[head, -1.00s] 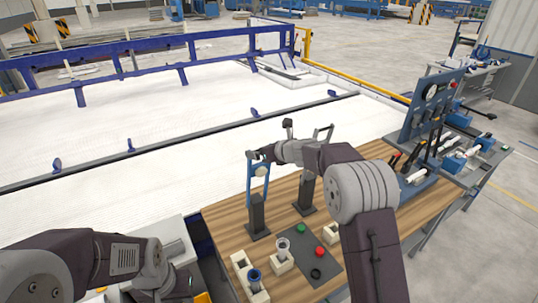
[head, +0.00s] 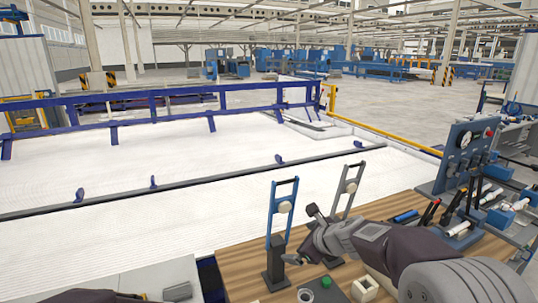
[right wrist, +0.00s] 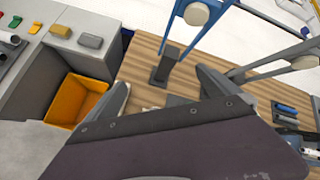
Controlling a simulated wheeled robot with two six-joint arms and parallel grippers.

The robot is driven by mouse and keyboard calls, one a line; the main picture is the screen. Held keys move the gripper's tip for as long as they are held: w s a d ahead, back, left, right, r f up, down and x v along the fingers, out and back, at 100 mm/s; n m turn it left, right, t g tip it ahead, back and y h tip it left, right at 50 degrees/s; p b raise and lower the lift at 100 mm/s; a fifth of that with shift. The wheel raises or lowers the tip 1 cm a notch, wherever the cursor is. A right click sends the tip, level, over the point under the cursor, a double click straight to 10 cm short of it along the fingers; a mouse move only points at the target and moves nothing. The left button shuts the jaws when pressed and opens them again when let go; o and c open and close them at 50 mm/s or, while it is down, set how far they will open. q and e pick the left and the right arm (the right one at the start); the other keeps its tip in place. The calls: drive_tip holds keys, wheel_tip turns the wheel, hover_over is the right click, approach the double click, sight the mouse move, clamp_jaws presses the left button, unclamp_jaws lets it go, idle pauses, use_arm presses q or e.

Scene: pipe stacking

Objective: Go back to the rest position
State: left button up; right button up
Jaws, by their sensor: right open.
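My right gripper (head: 303,236) is open and empty above the wooden table, close to the blue upright frame (head: 270,222), which stands in a dark block (head: 276,264). I cannot tell if they touch. My left gripper is not in view; only a dark part of my left arm shows at the bottom left.
The wooden table (head: 240,268) carries a green button (head: 326,282), a white holder (head: 365,288) and a gauge panel (head: 465,150) at the right. An orange bin (right wrist: 78,98) sits left of the table in the wrist view.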

use_arm(q)
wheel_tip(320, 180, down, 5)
drive_tip(key=b, duration=0.3)
use_arm(e)
drive_tip(key=s+d+f+n+g+h, duration=0.2)
drive_tip(key=s+d+f+n+g, duration=0.1)
drive_tip(key=s+f+n, duration=0.6)
drive_tip(key=s+d+f+n+g+h, duration=0.1)
drive_tip(key=s+d+f+n+g, duration=0.3)
drive_tip(key=s+f+n, duration=0.6)
drive_tip(key=s+n, duration=0.6)
drive_tip(key=s, duration=0.1)
drive_tip(key=shift+s+d+f+g+h, duration=0.15)
drive_tip(key=shift+d+f+g+h, duration=0.15)
drive_tip(key=shift+h, duration=0.1)
